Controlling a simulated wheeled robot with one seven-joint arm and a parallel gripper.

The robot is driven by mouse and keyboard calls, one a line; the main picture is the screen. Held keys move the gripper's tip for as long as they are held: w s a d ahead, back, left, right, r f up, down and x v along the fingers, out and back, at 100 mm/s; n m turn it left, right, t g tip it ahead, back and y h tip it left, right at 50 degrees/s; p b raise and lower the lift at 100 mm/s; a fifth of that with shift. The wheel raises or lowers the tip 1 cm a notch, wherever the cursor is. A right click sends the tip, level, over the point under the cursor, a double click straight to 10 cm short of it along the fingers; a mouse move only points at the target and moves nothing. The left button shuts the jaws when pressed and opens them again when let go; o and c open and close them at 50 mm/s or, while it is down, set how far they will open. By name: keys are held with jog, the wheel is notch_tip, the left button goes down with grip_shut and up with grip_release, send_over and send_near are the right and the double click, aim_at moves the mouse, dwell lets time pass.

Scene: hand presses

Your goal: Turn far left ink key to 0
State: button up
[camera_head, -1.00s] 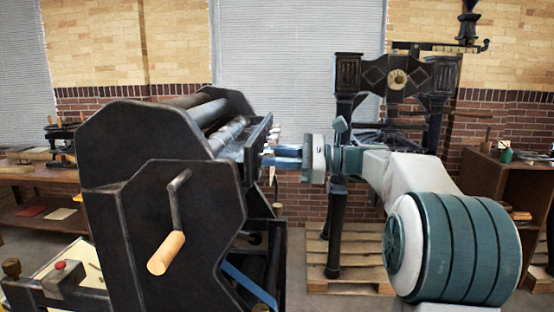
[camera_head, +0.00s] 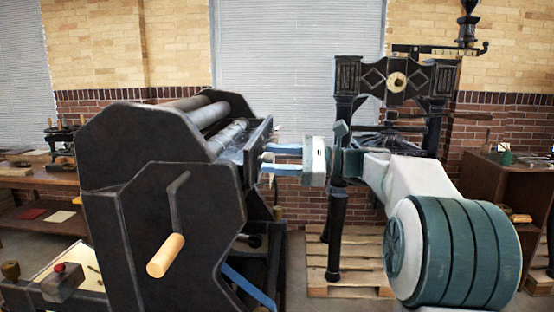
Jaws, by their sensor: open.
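The black press (camera_head: 160,215) with a wooden-handled crank stands at left centre. Its ink trough (camera_head: 245,142) runs along the upper right side, beside the rollers. My gripper (camera_head: 266,158) reaches in from the right at the trough's outer edge. Its two blue-grey fingers are apart, one above the other. A small pale piece shows near the fingertips; I cannot tell whether it is an ink key or a finger pad. The far left ink key and its setting cannot be made out, and the trough's outer face is mostly hidden.
A second, dark hand press (camera_head: 345,85) stands on a wooden pallet (camera_head: 345,270) behind my arm. A wooden bench (camera_head: 30,178) is at left and a brown cabinet (camera_head: 500,195) at right. Clear floor shows between the press and pallet.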

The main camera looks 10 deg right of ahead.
jog(key=v, duration=1.3)
jog(key=shift+s+d+b, duration=0.15)
jog(key=shift+d+b, duration=0.2)
jog(key=shift+b, duration=0.1)
jog(key=s+a+f+n+g+h, duration=0.2)
jog(key=s+a+f+h, duration=0.15)
jog(key=a+f, duration=0.4)
jog(key=s+a+f+n+g+h, duration=0.1)
jog(key=s+a+f+n+h, duration=0.2)
jog(key=a+f, duration=0.45)
jog(key=s+d+f+n+h, duration=0.1)
jog(key=s+f+n+h, duration=0.9)
jog(key=s+f, duration=0.5)
jog(key=shift+s+d+n+h, duration=0.15)
jog(key=shift+s+n+h, duration=0.2)
jog(key=shift+s+n, duration=0.35)
dwell(2.5)
